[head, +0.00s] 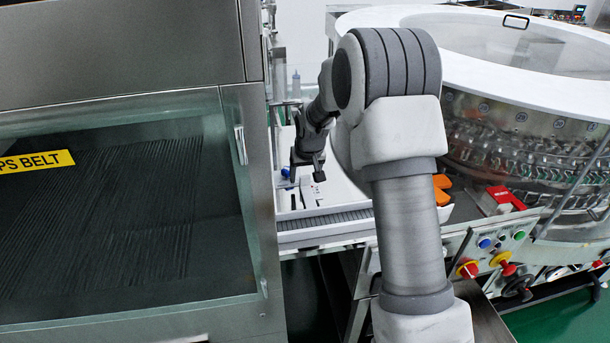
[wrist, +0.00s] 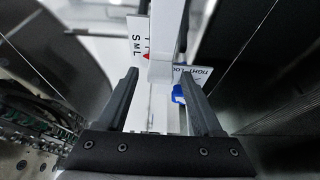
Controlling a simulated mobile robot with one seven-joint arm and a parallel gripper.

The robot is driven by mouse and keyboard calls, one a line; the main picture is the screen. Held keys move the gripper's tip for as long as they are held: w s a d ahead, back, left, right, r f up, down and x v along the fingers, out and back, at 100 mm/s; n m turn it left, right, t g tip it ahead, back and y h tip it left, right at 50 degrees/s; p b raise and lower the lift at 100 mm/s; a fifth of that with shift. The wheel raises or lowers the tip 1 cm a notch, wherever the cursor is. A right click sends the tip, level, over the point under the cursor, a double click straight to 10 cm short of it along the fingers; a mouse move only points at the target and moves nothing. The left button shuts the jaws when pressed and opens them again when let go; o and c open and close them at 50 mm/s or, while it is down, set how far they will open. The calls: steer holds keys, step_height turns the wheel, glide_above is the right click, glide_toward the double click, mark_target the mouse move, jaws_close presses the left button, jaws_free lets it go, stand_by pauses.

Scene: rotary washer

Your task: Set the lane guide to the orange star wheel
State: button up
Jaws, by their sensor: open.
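My gripper (head: 306,177) is open and points down over the white conveyor area. In the wrist view its two fingers (wrist: 160,75) stand apart on either side of a white bar (wrist: 160,68). I cannot tell whether they touch it, or whether this bar is the lane guide. A card marked S M L (wrist: 138,45) with a red mark is beside the bar. A blue knob (wrist: 178,94) by a TIGHT/LOOSE label (wrist: 198,75) is near the right finger; blue also shows in the head view (head: 286,172). The orange star wheel (head: 442,188) is partly hidden behind my arm.
A dark conveyor (head: 325,220) runs below the gripper. A steel cabinet with a glass front (head: 120,220) stands at left. The round washer (head: 520,130) and a button panel (head: 500,245) are at right. A red-and-white block (head: 503,197) lies near the washer.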

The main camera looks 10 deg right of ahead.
steer(key=shift+r, duration=0.1)
steer(key=v, duration=1.7)
steer(key=shift+p, duration=0.4)
steer(key=shift+r, duration=0.15)
steer(key=s+r, duration=0.4)
steer(key=s, duration=0.4)
steer(key=s+r, duration=0.3)
steer(key=s, duration=0.5)
steer(key=s+f+t, duration=0.1)
steer(key=s+f, duration=0.1)
steer(key=s, duration=1.3)
steer(key=shift+o, duration=0.4)
steer(key=shift+s+a, duration=0.1)
steer(key=shift+s, duration=0.05)
